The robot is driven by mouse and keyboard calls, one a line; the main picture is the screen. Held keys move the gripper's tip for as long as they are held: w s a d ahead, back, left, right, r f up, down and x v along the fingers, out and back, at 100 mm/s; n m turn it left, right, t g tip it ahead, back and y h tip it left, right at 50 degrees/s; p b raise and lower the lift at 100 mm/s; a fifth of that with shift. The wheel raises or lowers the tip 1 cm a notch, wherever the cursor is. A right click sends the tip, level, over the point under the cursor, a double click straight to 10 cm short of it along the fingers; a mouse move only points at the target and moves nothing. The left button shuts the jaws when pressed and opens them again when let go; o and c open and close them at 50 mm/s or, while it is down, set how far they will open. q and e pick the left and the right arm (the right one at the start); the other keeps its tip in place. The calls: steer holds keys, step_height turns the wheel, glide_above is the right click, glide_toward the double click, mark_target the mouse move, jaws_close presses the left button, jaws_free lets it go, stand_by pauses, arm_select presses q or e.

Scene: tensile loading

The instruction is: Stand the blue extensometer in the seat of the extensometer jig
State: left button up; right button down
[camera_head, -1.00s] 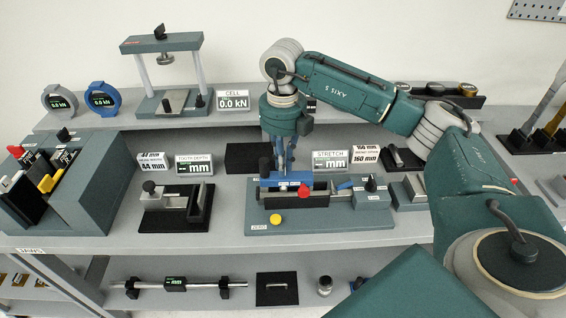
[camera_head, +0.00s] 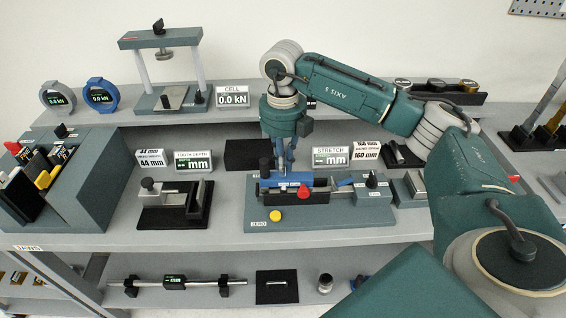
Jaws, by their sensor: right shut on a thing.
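The blue extensometer (camera_head: 287,180) is a bar-like block with a white label and a red spot near its right end. My right gripper (camera_head: 284,166) points down and is shut on its top. The extensometer is over the left part of the extensometer jig (camera_head: 325,213), a teal base with a yellow button, a rail and a black knob at the right. The block hides the seat, so I cannot tell whether it rests there or hangs just above. My left gripper is not in view.
A STRETCH display (camera_head: 330,157) stands behind the jig. A tooth-depth fixture (camera_head: 175,204) is to its left and a black pad (camera_head: 248,155) behind it. A teal rack (camera_head: 85,180) stands at far left. Some shelf is bare between rack and fixture.

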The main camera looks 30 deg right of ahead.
steer(key=shift+f+b, duration=0.45)
steer(key=shift+f, duration=0.25)
steer(key=c, duration=1.7)
jaws_free()
steer(key=shift+r, duration=0.1)
step_height(320, 180, up, 12)
steer(key=shift+f, duration=0.1)
